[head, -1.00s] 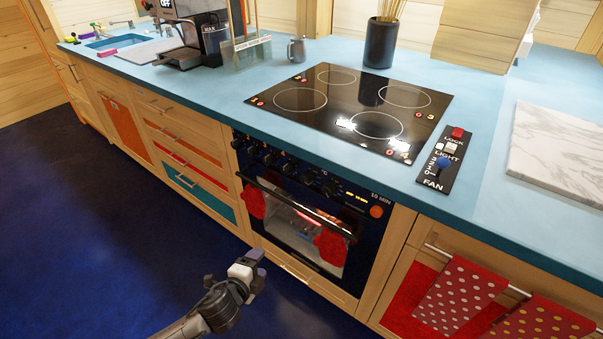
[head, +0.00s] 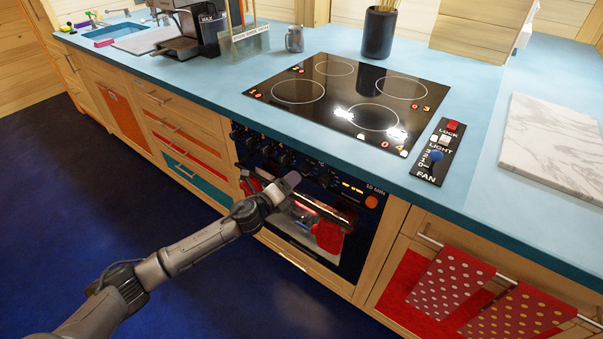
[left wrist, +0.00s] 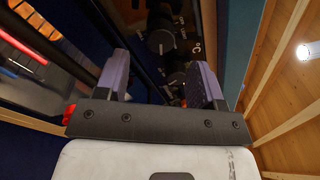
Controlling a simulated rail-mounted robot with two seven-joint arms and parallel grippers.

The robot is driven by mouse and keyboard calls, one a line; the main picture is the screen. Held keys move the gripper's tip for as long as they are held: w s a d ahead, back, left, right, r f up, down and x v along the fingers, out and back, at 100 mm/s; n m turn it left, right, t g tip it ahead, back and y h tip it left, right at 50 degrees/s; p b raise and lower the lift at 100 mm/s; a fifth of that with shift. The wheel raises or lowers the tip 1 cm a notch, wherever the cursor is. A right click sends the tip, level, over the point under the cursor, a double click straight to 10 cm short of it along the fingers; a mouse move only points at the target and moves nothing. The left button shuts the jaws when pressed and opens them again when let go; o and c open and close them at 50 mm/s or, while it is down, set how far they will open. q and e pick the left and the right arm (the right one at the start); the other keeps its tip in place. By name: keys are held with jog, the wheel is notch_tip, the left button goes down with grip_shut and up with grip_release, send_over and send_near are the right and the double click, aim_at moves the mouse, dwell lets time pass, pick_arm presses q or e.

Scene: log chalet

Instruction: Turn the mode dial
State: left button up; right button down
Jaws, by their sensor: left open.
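The oven (head: 300,215) is built into the counter front, with a row of black dials (head: 267,151) along its dark control panel. I cannot read which one is the mode dial. My left gripper (head: 289,181) is in front of the panel, just below the dials, and covers part of the oven door. In the left wrist view my left gripper (left wrist: 160,76) is open and empty, its purple-grey fingers spread. Beyond them a black dial (left wrist: 160,40) stands on the panel, with more dark knobs near the right finger. Contact with a dial is not visible. My right gripper is out of view.
The oven door handle, with red mitts (head: 327,236) on it, is close below the gripper. The counter edge overhangs above the panel. A cooktop (head: 350,100) and a fan and light switch plate (head: 437,150) are on top. Spotted towels (head: 452,282) hang at right.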

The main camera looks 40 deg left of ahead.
aim_at(302, 173)
pick_arm(q)
jog(key=shift+w+d, duration=0.1)
jog(key=shift+w, duration=2.75)
jog(key=c, duration=0.9)
